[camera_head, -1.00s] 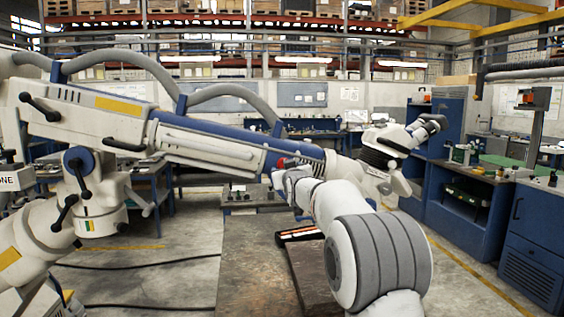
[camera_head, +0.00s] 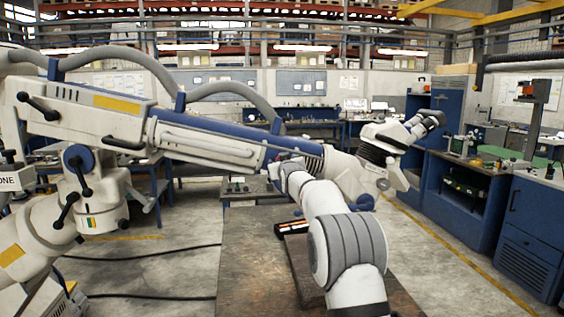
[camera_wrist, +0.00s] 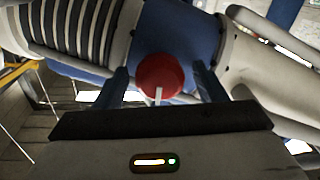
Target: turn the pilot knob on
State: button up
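The pilot knob (camera_wrist: 158,72) is a round red knob with a white pointer line, set on the blue section of the microscope arm (camera_head: 215,137). In the wrist view its white line points down toward my palm. My gripper (camera_wrist: 160,70) is open, with one dark finger on each side of the knob and a visible gap on both sides. I cannot tell how deep the fingers reach along the knob. In the head view my gripper is at the blue part of the microscope arm, and my own wrist mostly hides the knob.
The microscope head (camera_head: 385,145) with its eyepieces stands right of my gripper. A ribbed grey sleeve (camera_wrist: 75,25) adjoins the blue section. A worktable (camera_head: 245,265) lies below my arm. Blue cabinets (camera_head: 452,200) stand at the right.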

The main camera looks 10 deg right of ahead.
jog(key=c, duration=0.9)
jog(key=shift+n, duration=0.3)
jog(key=n+b, duration=0.2)
jog(key=n, duration=0.1)
jog(key=shift+a, duration=0.1)
jog(key=n, duration=0.4)
jog(key=shift+n, duration=0.4)
jog(key=n, duration=0.4)
jog(key=shift+a+f+n, duration=0.1)
jog(key=shift+n, duration=0.2)
jog(key=n, duration=0.4)
jog(key=shift+f, duration=0.1)
jog(key=shift+n, duration=0.3)
